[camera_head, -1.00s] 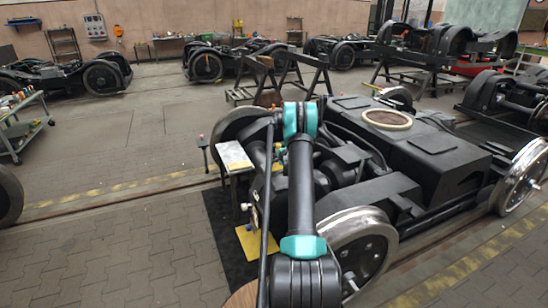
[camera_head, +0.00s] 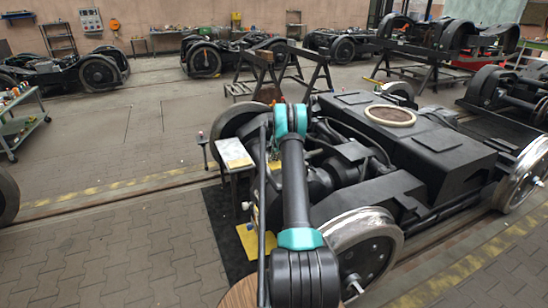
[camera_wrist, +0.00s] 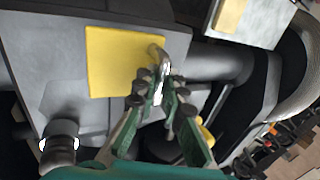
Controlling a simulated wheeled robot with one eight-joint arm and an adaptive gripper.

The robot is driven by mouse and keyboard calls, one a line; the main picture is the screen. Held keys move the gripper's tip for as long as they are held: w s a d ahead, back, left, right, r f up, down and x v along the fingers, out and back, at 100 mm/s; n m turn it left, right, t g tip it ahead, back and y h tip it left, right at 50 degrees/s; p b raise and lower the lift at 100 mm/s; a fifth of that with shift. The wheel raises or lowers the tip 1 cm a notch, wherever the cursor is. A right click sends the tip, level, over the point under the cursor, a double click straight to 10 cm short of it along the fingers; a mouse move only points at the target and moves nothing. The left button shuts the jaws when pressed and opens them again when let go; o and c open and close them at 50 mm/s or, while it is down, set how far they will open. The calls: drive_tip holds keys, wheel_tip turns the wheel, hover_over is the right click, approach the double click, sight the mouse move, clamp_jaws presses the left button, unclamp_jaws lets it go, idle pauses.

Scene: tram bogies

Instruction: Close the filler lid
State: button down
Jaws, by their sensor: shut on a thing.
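My gripper (camera_wrist: 164,80) shows in the wrist view, its green fingers closed on a small pale metal piece (camera_wrist: 158,56) with a curved end. This piece may belong to the filler lid, but I cannot tell for sure. It lies over the right edge of a yellow square plate (camera_wrist: 115,65), which is set against a grey surface. In the head view my arm reaches down beside the near bogie (camera_head: 440,145), and my gripper is hidden there.
A small stand with a light top (camera_head: 234,154) is left of the bogie. A steel wheel (camera_head: 365,255) is close to the right of my arm. A round opening with a pale rim (camera_head: 390,115) is on the bogie's top. Paved floor at left (camera_head: 110,230) is clear.

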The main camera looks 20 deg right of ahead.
drive_tip(key=shift+w+f, duration=0.15)
drive_tip(key=shift+f, duration=0.05)
idle(0.4)
drive_tip(key=c, duration=1.6)
unclamp_jaws()
drive_tip(key=v, duration=1.2)
